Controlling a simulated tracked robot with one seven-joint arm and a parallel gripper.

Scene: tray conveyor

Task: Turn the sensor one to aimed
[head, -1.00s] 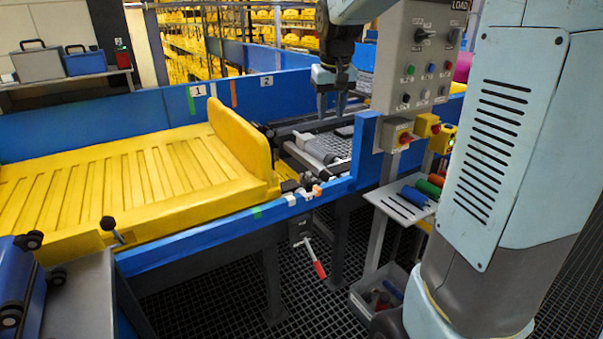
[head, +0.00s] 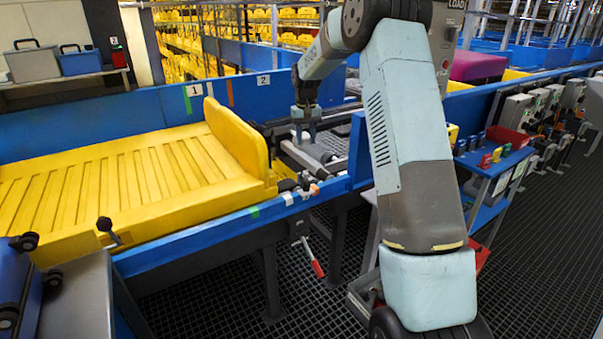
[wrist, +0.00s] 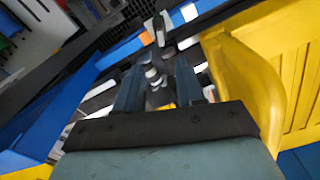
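My gripper (head: 305,134) hangs fingers-down over the gap between the yellow tray's raised end and the grey roller section. In the wrist view my gripper (wrist: 157,74) shows two fingers apart with nothing held between them. Small dark and white fittings (wrist: 152,76) show between and beyond the fingers, apparently below them. Small white and orange fittings (head: 305,191) sit on the blue front rail; the orange one (wrist: 146,39) also shows in the wrist view. I cannot tell which fitting is sensor one, nor how it is turned.
The yellow tray (head: 120,180) fills the left of the conveyor, its raised end (head: 238,135) close beside my gripper. The blue back wall (head: 140,115) carries labels 1 and 2. A red-handled lever (head: 316,268) hangs below the front rail. A blue stand (head: 490,190) is at right.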

